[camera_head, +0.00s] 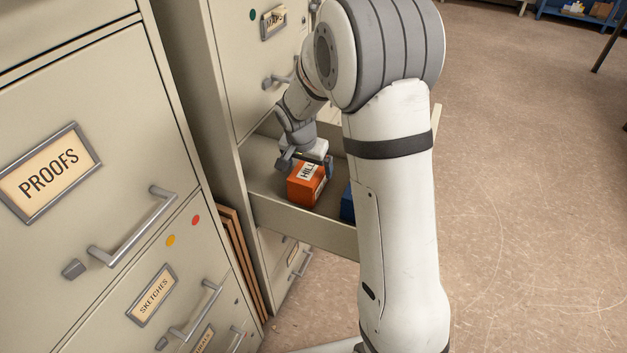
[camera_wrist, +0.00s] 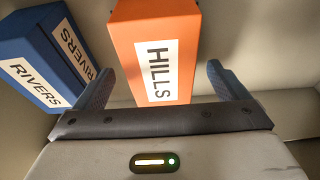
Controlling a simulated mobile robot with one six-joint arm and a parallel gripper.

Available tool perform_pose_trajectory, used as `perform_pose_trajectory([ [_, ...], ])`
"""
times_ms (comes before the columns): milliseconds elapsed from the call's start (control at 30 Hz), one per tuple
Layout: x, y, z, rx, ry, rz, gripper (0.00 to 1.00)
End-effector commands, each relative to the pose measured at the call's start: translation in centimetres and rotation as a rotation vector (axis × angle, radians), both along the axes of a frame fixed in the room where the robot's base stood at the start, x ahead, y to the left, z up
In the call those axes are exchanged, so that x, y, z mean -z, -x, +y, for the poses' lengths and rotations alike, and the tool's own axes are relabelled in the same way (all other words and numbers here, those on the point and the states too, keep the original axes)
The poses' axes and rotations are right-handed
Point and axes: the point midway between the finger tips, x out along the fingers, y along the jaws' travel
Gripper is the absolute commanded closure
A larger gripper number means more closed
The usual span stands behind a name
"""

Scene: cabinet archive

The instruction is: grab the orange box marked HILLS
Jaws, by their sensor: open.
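The orange box marked HILLS (camera_head: 306,188) stands in an open cabinet drawer in the head view. It also shows in the wrist view (camera_wrist: 158,40), with its white HILLS label facing my camera. My gripper (camera_head: 308,162) is over the drawer at the box's top. In the wrist view my gripper (camera_wrist: 160,88) is open, one finger on each side of the box's near end, with gaps showing between the fingers and the box. I cannot tell how far down the fingers reach along it.
A blue box marked RIVERS (camera_wrist: 42,60) stands to the left of the orange box in the wrist view, near my left finger; its edge shows in the head view (camera_head: 347,203). The drawer's front wall (camera_head: 300,222) and the PROOFS cabinet (camera_head: 90,150) are close by.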

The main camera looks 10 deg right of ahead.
Motion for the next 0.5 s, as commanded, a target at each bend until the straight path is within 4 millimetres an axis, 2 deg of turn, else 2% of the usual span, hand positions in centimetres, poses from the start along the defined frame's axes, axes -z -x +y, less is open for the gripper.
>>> perform_pose_trajectory([
  [300,4.3,-1.0,-0.8,0.000,0.000,0.001,0.06],
  [500,4.5,-1.1,-0.8,-0.001,-0.001,0.000,0.06],
])
